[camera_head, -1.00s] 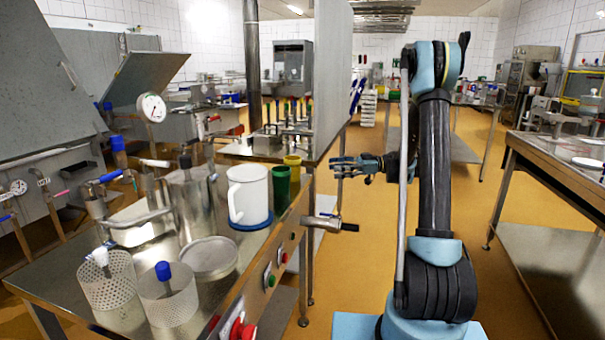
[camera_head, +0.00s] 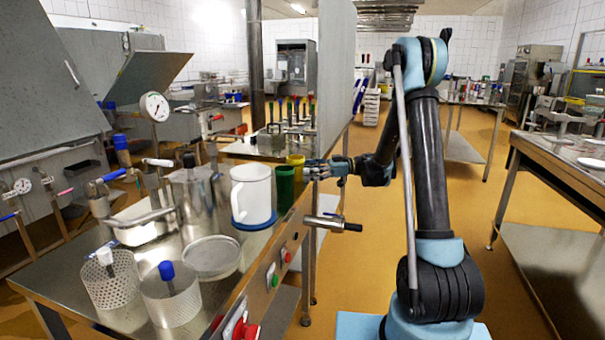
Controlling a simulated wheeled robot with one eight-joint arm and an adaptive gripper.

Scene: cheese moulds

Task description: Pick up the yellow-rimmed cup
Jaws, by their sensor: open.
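The small yellow cup (camera_head: 295,161) stands upright near the right edge of the left steel table, partly hidden behind a green cup (camera_head: 284,184). It looks yellow over its visible part; I cannot make out a separate rim. My gripper (camera_head: 310,170) is open and empty, just right of the yellow cup, with its fingers pointing left at it. The fingertips appear very close to the cup, but I cannot tell whether they touch it.
A large white jug (camera_head: 250,193) stands on the steel table (camera_head: 232,258) left of the green cup. Perforated moulds (camera_head: 111,284) sit in front. A pipe valve (camera_head: 330,224) juts out below my gripper. A tall grey panel (camera_head: 335,75) rises behind.

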